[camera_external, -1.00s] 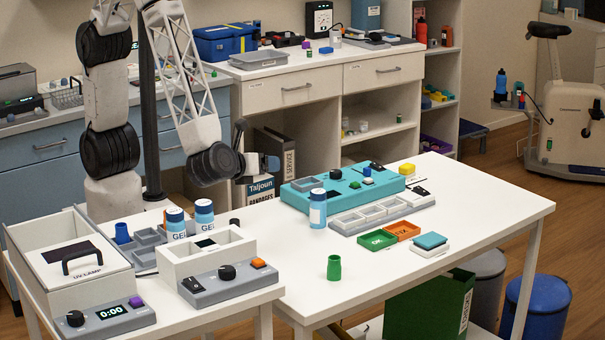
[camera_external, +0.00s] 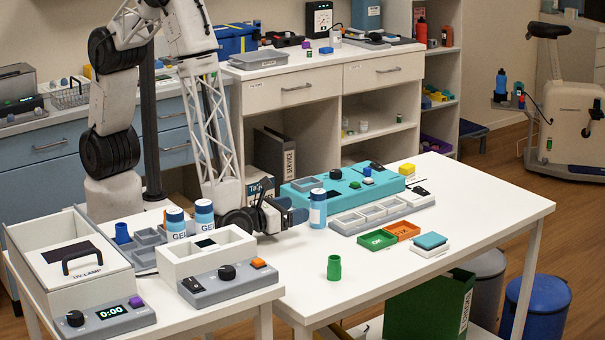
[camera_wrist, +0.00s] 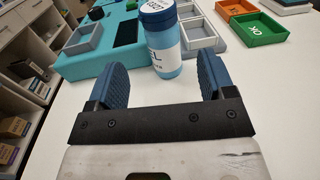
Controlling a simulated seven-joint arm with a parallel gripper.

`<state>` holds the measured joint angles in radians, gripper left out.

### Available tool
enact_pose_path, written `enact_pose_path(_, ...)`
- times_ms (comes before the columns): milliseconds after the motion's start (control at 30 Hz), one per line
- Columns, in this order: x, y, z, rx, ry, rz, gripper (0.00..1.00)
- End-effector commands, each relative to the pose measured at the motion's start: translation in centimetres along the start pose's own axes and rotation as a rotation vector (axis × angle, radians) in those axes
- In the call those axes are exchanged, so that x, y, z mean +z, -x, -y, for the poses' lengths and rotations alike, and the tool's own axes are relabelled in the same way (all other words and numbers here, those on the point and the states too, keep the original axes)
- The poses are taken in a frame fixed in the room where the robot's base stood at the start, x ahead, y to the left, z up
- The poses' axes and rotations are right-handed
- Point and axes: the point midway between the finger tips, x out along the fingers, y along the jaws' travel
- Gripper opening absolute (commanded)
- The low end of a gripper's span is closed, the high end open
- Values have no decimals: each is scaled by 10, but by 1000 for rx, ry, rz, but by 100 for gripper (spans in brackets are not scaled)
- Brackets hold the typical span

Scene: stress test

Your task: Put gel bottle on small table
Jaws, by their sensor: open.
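A gel bottle (camera_external: 318,209) with a blue cap and white label stands upright on the large white table (camera_external: 440,280). My gripper (camera_external: 298,216) is low and level at its left, open and empty. In the wrist view, the gel bottle (camera_wrist: 165,48) stands ahead, in line with the gap between the blue fingers (camera_wrist: 163,72), its base near the fingertips. I cannot tell whether they touch it. Two more gel bottles (camera_external: 176,224) (camera_external: 204,213) stand together on the smaller white table (camera_external: 268,300) at left.
A teal box (camera_external: 300,199) and a grey compartment tray (camera_external: 365,219) stand close behind and right of the bottle. Green (camera_external: 377,240) and orange (camera_external: 401,231) trays and a green cup (camera_external: 334,268) are nearby. A lamp box (camera_external: 75,262) and control units crowd the smaller table.

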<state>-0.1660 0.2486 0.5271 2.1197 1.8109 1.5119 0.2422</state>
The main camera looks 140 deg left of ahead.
Motion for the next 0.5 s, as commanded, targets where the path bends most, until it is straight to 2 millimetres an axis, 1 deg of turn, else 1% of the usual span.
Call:
enact_pose_path(233,0,-3,0,1,1,-1,76)
enact_pose_path(500,1,-20,0,2,1,-1,76)
